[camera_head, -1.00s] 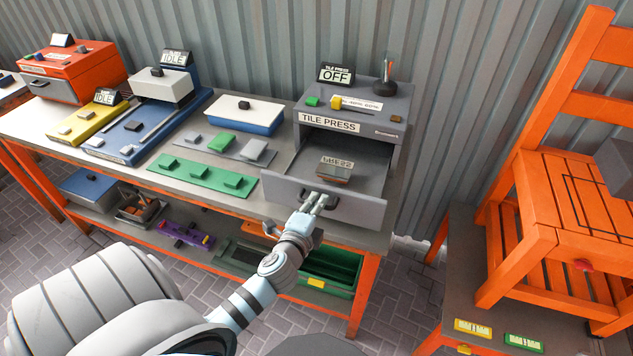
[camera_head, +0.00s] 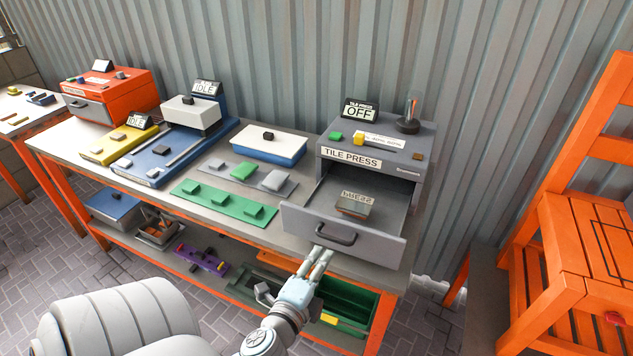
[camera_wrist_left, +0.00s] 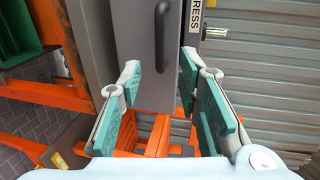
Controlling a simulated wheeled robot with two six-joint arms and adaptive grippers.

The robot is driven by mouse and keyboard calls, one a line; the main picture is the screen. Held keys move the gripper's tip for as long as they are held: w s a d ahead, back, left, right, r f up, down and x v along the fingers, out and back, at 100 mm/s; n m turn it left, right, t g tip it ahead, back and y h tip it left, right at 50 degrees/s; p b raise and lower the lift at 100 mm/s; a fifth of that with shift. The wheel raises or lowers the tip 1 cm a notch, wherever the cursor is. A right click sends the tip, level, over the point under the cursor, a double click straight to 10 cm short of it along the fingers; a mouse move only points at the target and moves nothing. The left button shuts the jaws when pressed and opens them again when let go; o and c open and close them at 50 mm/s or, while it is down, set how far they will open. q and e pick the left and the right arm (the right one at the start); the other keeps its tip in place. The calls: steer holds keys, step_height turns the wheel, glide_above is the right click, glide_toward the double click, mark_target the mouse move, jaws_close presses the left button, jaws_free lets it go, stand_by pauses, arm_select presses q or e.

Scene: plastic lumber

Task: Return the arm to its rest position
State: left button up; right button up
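My left gripper (camera_head: 320,256) is in front of the tile press (camera_head: 350,158), just below the black drawer handle (camera_head: 335,236) in the head view. In the left wrist view its teal-padded fingers (camera_wrist_left: 160,78) stand apart with nothing between them, and the handle (camera_wrist_left: 161,35) lies beyond the tips, apart from them. The press drawer (camera_head: 375,242) is pulled out. A small block with a label (camera_head: 354,204) sits inside it. The press sign (camera_head: 360,110) reads OFF. My right gripper is not in view.
Below the gripper, a green bin (camera_head: 345,305) stands on the lower shelf of the orange-framed bench. Green (camera_head: 222,203) and grey trays with tiles lie left of the drawer. An orange chair (camera_head: 570,240) stands at the right. The floor before the bench is partly clear.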

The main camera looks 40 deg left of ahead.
arm_select(q)
steer(key=shift+v, duration=1.1)
